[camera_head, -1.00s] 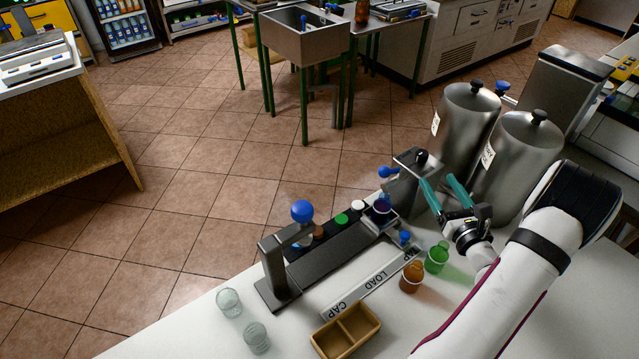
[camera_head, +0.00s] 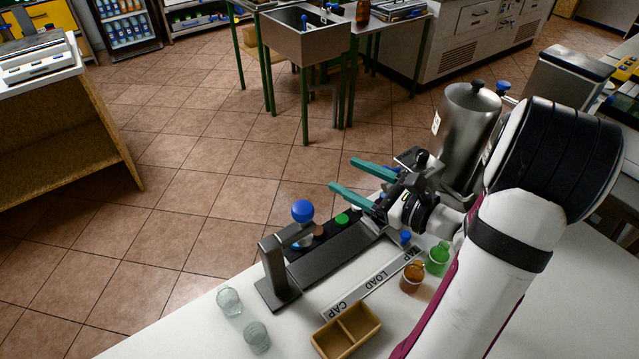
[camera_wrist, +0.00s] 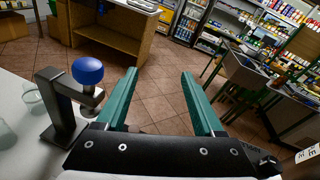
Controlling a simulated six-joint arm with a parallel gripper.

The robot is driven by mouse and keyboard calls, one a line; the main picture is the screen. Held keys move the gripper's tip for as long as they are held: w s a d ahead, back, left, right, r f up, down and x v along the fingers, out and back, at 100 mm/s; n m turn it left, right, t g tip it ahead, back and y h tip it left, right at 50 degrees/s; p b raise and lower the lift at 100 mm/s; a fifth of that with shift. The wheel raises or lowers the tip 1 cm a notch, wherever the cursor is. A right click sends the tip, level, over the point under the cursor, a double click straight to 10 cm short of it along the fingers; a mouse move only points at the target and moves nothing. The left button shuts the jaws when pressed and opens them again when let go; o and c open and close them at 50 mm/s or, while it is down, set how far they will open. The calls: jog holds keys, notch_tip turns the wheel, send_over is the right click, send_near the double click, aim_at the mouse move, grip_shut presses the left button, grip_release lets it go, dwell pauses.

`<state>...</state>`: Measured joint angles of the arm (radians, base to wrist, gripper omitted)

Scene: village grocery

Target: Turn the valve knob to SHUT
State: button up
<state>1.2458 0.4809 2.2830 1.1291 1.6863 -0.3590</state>
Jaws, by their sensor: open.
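My gripper (camera_head: 343,173) is open and empty, its two teal fingers reaching left above the back of the counter. In the wrist view the gripper (camera_wrist: 158,73) has only floor between its fingers. A grey post (camera_head: 408,157) stands behind the gripper, mostly hidden by it; its blue side knob and black top knob are not clearly visible now. A blue ball knob (camera_head: 302,211) sits on a dark press stand to the left, apart from the fingers; it also shows in the wrist view (camera_wrist: 87,71). No SHUT mark is readable, and I cannot tell which knob is the valve's.
A dark track (camera_head: 335,254) with several coloured caps runs from the press to the post. An orange jar (camera_head: 412,277), a green jar (camera_head: 437,258), clear glasses (camera_head: 229,302) and a divided tray (camera_head: 346,331) stand on the counter. A steel urn (camera_head: 466,125) stands behind my arm.

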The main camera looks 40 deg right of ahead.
jog(key=w+a+r+n+g+y, duration=0.1)
jog(key=a+n+g+y, duration=0.1)
jog(key=a, duration=0.5)
jog(key=shift+w+n+y, duration=0.15)
jog(key=shift+n+y, duration=0.35)
jog(key=shift+n, duration=0.3)
jog(key=shift+d+r, duration=0.1)
jog(key=s+a+n+g+y, duration=0.25)
jog(key=a+n+g, duration=0.25)
jog(key=a, duration=0.5)
jog(key=s+a+n+g+y, duration=0.1)
jog(key=s+a+n+g, duration=0.4)
jog(key=a, duration=0.4)
jog(key=s+a+f+n+g+h, duration=0.1)
jog(key=s+n+g+h, duration=0.3)
jog(key=s+n+h, duration=0.4)
jog(key=s+f+n, duration=0.1)
jog(key=s+n, duration=0.3)
jog(key=shift+a+f, duration=0.15)
jog(key=shift+f, duration=0.25)
